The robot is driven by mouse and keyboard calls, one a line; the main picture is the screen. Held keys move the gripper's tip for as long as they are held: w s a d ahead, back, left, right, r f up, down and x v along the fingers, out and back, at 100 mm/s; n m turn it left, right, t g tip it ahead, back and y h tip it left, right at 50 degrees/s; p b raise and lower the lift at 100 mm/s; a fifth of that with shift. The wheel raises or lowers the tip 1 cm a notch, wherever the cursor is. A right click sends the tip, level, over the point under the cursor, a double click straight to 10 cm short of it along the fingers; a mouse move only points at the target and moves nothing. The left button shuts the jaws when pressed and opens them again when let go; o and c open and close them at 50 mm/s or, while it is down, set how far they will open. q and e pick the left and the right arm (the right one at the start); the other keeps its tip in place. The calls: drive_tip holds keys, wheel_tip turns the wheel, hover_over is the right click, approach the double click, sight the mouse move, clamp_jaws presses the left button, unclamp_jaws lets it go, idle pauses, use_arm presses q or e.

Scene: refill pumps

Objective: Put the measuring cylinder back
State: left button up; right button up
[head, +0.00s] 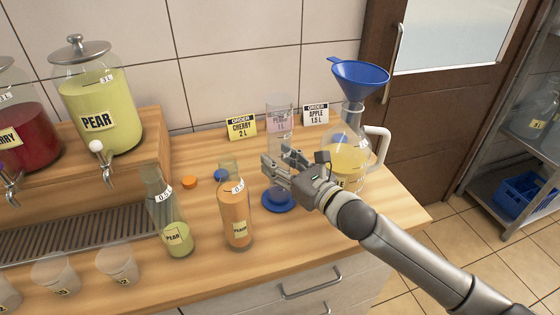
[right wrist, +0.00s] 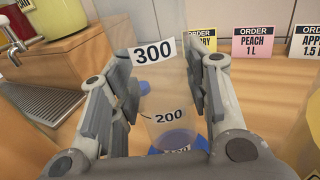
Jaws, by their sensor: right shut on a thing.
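The measuring cylinder (head: 280,112) is clear and upright, with a round blue base (head: 279,201). In the right wrist view the cylinder (right wrist: 168,85) shows its 300 and 200 marks and looks empty. My right gripper (head: 280,162) is shut on it, one finger on each side, at its lower half in the head view. The base is at or just above the wooden counter; I cannot tell if it touches. My left gripper is not in view.
A jug (head: 346,158) with a blue funnel (head: 360,78) stands close right of the cylinder. An orange-filled bottle (head: 237,225) and a pear bottle (head: 176,238) stand left. Order cards (head: 242,126) line the back. Orange (head: 189,182) and blue (head: 220,175) caps lie on the counter.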

drive_tip(key=shift+f, duration=0.15)
drive_tip(key=o, duration=1.3)
drive_tip(key=shift+r, duration=0.25)
drive_tip(key=shift+s+d+f, duration=0.15)
drive_tip(key=shift+s+d, duration=0.05)
drive_tip(key=shift+d, duration=0.05)
drive_tip(key=shift+b+v, duration=1.15)
drive_tip(key=shift+v, duration=4.55)
